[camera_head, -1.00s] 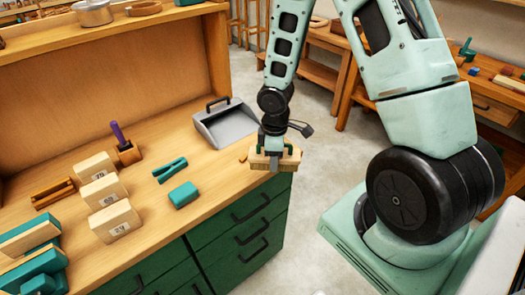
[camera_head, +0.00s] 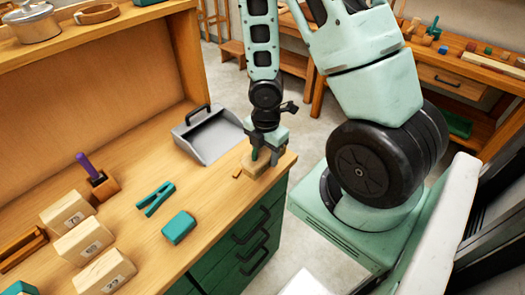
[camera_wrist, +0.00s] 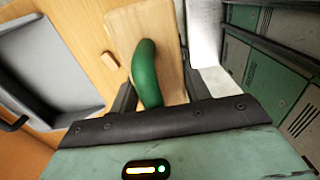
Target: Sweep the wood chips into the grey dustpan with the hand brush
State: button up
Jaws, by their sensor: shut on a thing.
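The hand brush (camera_head: 262,162), a wooden block with a green handle, is in my gripper (camera_head: 266,148) at the bench's right front corner. In the wrist view its green handle (camera_wrist: 146,72) stands between my two dark fingers, which are shut on it. The brush is low over the bench top; its bristles are hidden, so I cannot tell whether they touch. A small wood chip (camera_head: 237,173) lies just left of the brush and also shows in the wrist view (camera_wrist: 111,60). The grey dustpan (camera_head: 213,137) lies further back to the left, apart from the brush.
A teal clamp-like tool (camera_head: 155,198), a teal block (camera_head: 179,228) and several numbered wooden blocks (camera_head: 85,240) lie left on the bench. A purple-handled tool (camera_head: 88,167) stands in a wooden holder. The bench top between chip and dustpan is clear.

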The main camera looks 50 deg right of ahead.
jog(key=shift+w+f+b, duration=0.25)
jog(key=shift+f+b, duration=1.05)
jog(key=shift+f, duration=0.05)
jog(key=shift+w+f+b, duration=0.2)
jog(key=shift+f+b, duration=1.1)
jog(key=shift+w+r+p, duration=0.1)
jog(key=shift+w+p, duration=0.1)
jog(key=shift+p, duration=0.1)
jog(key=w+p, duration=0.3)
jog(key=w, duration=0.2)
jog(key=w+p, duration=0.4)
jog(key=w, duration=0.1)
jog(key=w+r+p, duration=0.1)
jog(key=w+p, duration=0.2)
jog(key=w, duration=0.2)
jog(key=shift+w+a+p, duration=0.35)
jog(key=shift+c, duration=0.5)
jog(key=shift+r+p, duration=0.65)
jog(key=shift+r, duration=0.1)
jog(key=shift+s+r+p, duration=0.25)
jog(key=shift+r+p, duration=0.35)
jog(key=shift+r, duration=0.2)
jog(key=shift+s+r+p, duration=0.25)
jog(key=shift+r+p, duration=0.35)
jog(key=shift+r, duration=0.2)
jog(key=shift+s+d+f+b, duration=0.1)
jog(key=shift+b, duration=0.3)
